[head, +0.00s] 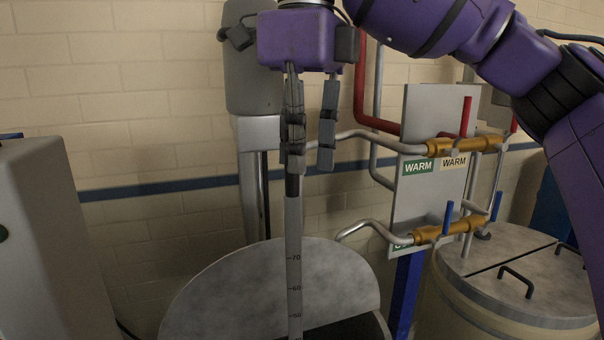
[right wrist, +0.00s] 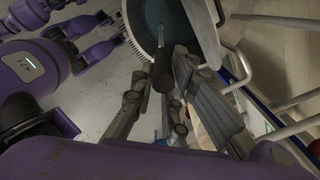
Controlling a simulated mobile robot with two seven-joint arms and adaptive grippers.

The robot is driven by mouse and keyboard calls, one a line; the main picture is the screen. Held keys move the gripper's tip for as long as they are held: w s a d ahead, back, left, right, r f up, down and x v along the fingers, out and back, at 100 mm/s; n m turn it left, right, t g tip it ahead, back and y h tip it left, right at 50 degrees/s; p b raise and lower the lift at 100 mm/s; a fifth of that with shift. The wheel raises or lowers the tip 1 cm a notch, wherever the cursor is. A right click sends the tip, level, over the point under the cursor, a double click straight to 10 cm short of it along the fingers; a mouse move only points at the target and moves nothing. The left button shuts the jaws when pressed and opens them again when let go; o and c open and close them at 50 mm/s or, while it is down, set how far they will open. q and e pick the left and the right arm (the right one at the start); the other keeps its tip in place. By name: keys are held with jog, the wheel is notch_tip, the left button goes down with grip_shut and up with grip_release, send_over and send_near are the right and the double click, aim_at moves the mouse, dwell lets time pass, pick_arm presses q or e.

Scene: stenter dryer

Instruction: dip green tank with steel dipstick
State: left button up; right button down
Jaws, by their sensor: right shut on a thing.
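The steel dipstick (head: 294,240) hangs about upright in the head view, with a black grip and marks including 70 and 60. My right gripper (head: 308,150) is shut on its upper end; the wrist view also shows the dark grip (right wrist: 164,76) between the fingers. The stick passes in front of a round tank's grey half-lid (head: 250,285), and its lower end is out of frame. The tank's dark opening (head: 362,327) shows at the bottom edge. In the wrist view the tank wall (right wrist: 141,22) is dark greenish.
A panel (head: 430,115) with orange valves, red and blue handles and WARM signs stands right of the stick. Bent pipes reach from it towards the tank. A lidded drum (head: 515,280) is at right, a grey cabinet (head: 45,240) at left.

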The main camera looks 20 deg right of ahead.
notch_tip(320, 180, up, 14)
dwell(0.8)
